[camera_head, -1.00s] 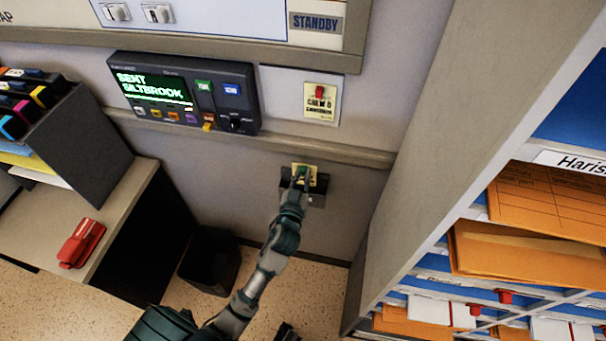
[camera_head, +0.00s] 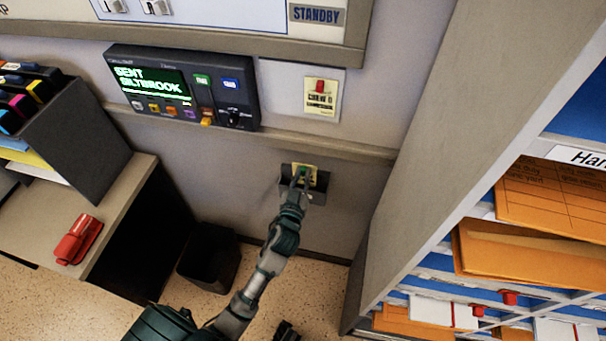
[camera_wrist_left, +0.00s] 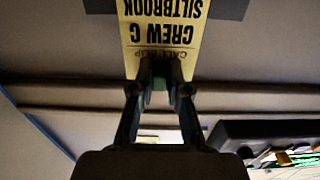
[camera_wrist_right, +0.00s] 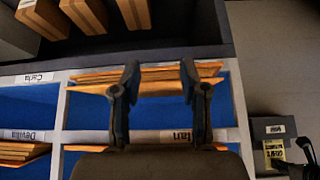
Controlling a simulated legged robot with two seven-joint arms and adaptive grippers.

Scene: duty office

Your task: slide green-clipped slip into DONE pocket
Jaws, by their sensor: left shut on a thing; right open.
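The yellow slip (camera_head: 312,170) with its green clip (camera_head: 303,172) is at the dark pocket (camera_head: 318,192) low on the wall. My left gripper (camera_head: 301,180) is shut on it at the clip. In the left wrist view the slip (camera_wrist_left: 160,35) reads "CREW C SILTBROOK" upside down and overlaps the dark pocket (camera_wrist_left: 228,9). I cannot tell whether its edge is inside. The right wrist view also shows the slip (camera_wrist_right: 274,150) against the pocket (camera_wrist_right: 268,128), whose label is too small to read surely. My right gripper (camera_wrist_right: 158,85) is open and empty before the shelves.
A red-clipped slip (camera_head: 320,97) hangs on a white plate above. A dark console (camera_head: 182,88) is at its left. A ledge (camera_head: 290,141) runs above the pocket. A pigeonhole shelf (camera_head: 405,170) with orange envelopes stands right. A bin (camera_head: 208,258) is below.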

